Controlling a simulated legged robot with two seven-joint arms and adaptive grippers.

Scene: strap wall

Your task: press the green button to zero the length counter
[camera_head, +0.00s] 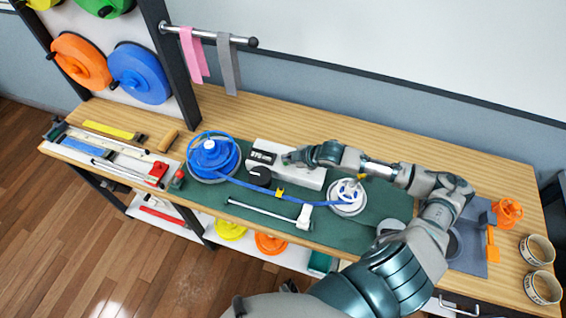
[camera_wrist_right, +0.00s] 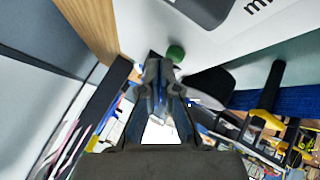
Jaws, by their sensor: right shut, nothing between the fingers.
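The green button (camera_wrist_right: 175,53) shows in the wrist view on the pale casing, just beyond my right fingertips. My right gripper (camera_head: 290,158) reaches in from the right over the counter, its fingers shut and empty. In the wrist view its fingertips (camera_wrist_right: 160,66) are very near the button; I cannot tell whether they touch it. In the head view the fingers mostly hide the button. My left gripper is not in view.
A blue strap (camera_head: 315,200) runs from the blue spool (camera_head: 211,157) past a black roller (camera_head: 258,177) to a white reel (camera_head: 347,197). A white-ended bar (camera_head: 265,211) lies in front. Tools fill the left end; two strap rolls (camera_head: 540,287) stand at right.

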